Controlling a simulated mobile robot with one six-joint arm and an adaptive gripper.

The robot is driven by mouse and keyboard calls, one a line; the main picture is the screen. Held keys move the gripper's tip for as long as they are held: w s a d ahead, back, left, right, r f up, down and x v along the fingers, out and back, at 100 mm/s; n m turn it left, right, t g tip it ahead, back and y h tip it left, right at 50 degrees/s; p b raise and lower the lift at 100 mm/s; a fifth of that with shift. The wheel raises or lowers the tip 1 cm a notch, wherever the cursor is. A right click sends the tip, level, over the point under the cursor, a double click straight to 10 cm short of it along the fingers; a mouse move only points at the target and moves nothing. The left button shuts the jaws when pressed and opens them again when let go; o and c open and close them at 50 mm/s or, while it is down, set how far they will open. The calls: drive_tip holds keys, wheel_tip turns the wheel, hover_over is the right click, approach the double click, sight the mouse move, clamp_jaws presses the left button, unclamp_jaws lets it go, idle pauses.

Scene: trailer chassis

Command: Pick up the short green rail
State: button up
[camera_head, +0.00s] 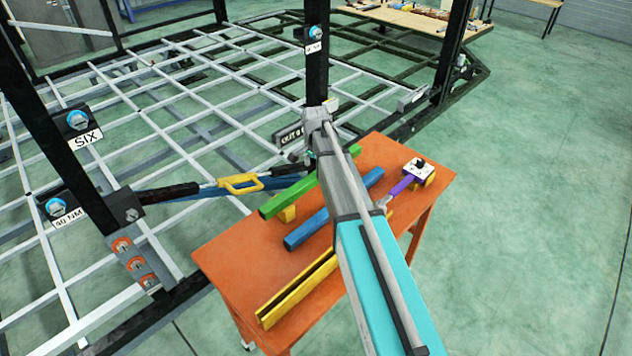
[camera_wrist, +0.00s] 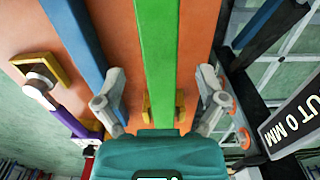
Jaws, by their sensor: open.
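The short green rail (camera_head: 282,202) lies above the orange table (camera_head: 230,250), propped on a yellow block (camera_head: 287,214). In the head view my arm crosses in front of the rail's far part. In the wrist view the green rail (camera_wrist: 158,45) runs lengthwise down the middle, between the two fingers of my gripper (camera_wrist: 160,88). The fingers are apart, one on each side of the rail, with orange table showing between them and it. I cannot tell how far above the rail they are. The gripper's teal body covers the rail's lower end in that view.
A blue rail (camera_head: 307,229) and a yellow rail (camera_head: 290,297) lie beside the green one. A purple-handled tool (camera_head: 402,186) sits at the table's right. The chassis frame with a black post (camera_head: 316,60) and an upright sign (camera_wrist: 295,120) stands close by. Floor on the right is clear.

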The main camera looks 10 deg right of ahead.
drive_tip(key=shift+f+b, duration=1.3)
drive_tip(key=shift+f, duration=0.3)
clamp_jaws()
